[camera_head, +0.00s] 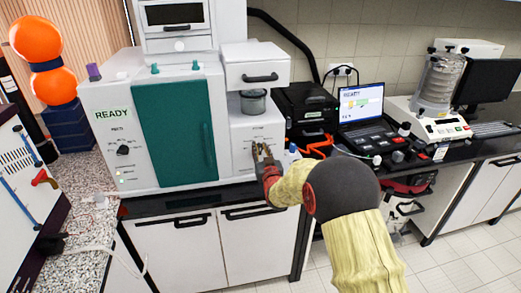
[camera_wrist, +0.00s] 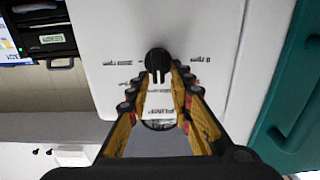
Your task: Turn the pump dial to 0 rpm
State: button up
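The black pump dial (camera_wrist: 157,62) is on the white panel of the machine (camera_head: 240,128), with its pump label below it, upside down in the wrist view. I cannot tell which mark the dial points to. My gripper (camera_wrist: 160,76) is at the panel with its fingers apart, one on each side of the dial's lower part; contact is not clear. In the head view my gripper (camera_head: 263,150) hides the dial.
A teal door (camera_head: 175,130) is left of the pump panel. A clear container (camera_head: 253,102) hangs above the panel. A black case (camera_head: 306,108), a laptop (camera_head: 362,105) and a sieve shaker (camera_head: 438,90) stand to the right on the dark counter.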

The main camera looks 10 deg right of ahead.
jog(key=shift+d, duration=0.1)
grip_shut()
jog(key=shift+n+b, duration=0.4)
jog(key=shift+a+f+n+b, duration=0.3)
jog(key=shift+n+b, duration=1.45)
jog(key=shift+n, duration=1.1)
jog(key=shift+a+f+n+b, duration=0.3)
jog(key=shift+n+b, duration=1.5)
jog(key=shift+n, duration=1.1)
jog(key=shift+a+f+n+b, duration=0.3)
jog(key=shift+n+b, duration=1.45)
jog(key=shift+n, duration=1.1)
jog(key=shift+r, duration=0.1)
jog(key=shift+o, duration=2.4)
grip_release()
